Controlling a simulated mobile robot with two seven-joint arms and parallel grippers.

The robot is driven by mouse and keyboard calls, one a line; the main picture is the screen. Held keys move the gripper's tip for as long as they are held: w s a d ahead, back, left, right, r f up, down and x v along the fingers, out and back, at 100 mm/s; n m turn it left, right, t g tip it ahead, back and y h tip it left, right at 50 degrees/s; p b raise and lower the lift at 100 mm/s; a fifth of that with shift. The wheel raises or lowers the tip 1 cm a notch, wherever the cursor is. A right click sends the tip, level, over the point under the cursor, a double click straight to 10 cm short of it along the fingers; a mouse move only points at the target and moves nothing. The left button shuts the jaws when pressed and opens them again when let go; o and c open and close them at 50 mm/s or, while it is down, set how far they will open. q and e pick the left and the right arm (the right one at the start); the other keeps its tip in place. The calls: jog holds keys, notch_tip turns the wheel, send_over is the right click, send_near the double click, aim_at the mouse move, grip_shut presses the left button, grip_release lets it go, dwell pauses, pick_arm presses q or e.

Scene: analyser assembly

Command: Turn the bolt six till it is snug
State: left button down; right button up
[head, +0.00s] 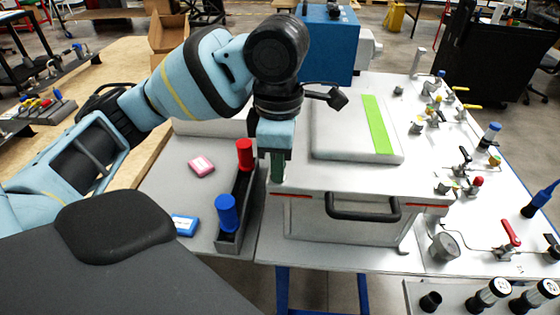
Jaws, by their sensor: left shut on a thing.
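My left gripper (277,168) points down at the left front corner of the white analyser box (300,184). It is shut on an upright green-handled thing (277,172), probably a tool; the fingers cover much of it. Its lower end meets or hovers just over the box's top edge; I cannot tell which. Bolt six cannot be made out; the gripper and the green thing may hide it. The box has a raised lid with a green stripe (378,124) and a black front handle (362,208). My right gripper is not in view.
Left of the box, a dark rack (232,238) holds a red cylinder (244,154) and a blue cylinder (227,213). A pink box (201,166) and a blue box (185,225) lie on the grey tabletop. Valves and a gauge (444,247) crowd the right. A blue cabinet (326,45) stands behind.

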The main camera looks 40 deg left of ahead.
pick_arm(q)
jog(key=shift+r, duration=0.1)
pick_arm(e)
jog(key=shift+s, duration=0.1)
pick_arm(q)
jog(key=c, duration=1.3)
grip_release()
jog(key=shift+c, duration=0.2)
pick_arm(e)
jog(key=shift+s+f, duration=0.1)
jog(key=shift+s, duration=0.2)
pick_arm(q)
notch_tip(320, 180, up, 6)
jog(key=shift+r+p, duration=0.1)
jog(key=shift+p, duration=0.8)
jog(key=shift+r, duration=0.75)
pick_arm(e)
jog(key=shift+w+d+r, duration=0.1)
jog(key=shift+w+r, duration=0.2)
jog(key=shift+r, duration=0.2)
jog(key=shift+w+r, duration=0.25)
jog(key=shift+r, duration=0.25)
